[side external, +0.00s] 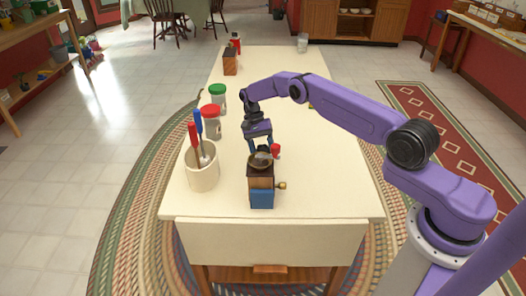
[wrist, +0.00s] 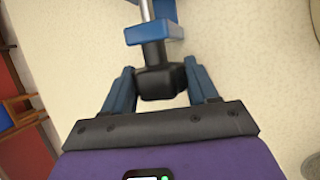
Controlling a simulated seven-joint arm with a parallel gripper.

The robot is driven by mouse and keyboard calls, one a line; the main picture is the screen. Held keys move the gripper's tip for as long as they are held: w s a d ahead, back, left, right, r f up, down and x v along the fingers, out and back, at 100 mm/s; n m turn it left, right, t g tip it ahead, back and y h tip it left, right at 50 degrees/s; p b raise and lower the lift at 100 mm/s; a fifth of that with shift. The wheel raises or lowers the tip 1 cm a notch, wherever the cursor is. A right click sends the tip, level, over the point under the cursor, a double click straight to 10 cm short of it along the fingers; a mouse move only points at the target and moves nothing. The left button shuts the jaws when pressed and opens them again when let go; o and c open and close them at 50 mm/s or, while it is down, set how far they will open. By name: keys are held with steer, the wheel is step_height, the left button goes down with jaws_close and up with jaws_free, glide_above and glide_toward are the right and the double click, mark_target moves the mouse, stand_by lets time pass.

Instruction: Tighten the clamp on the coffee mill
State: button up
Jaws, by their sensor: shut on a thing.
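The coffee mill (side external: 261,178) stands upright near the front edge of the table, with a brown wooden body and a blue lower part (side external: 262,198). My gripper (side external: 260,147) is just behind the mill's top, pointing down. In the wrist view, my gripper (wrist: 160,75) has its blue fingers on either side of a black knob (wrist: 160,83), shut on it. The knob joins a blue clamp piece (wrist: 154,33) with a metal rod (wrist: 147,10) beyond it. In the side view the knob and its grip are hidden behind the mill.
A cream crock (side external: 202,172) with red- and blue-handled tools stands left of the mill. A red-lidded jar (side external: 211,122) and a green-lidded jar (side external: 218,98) stand behind it. A wooden box (side external: 230,62) is at the far left. The table's right front (side external: 330,190) is clear.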

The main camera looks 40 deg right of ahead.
stand_by(0.4)
steer(key=o, duration=1)
steer(key=shift+c, duration=0.2)
step_height(320, 180, up, 12)
steer(key=w, duration=0.2)
steer(key=shift+d+f, duration=0.25)
steer(key=shift+w, duration=0.1)
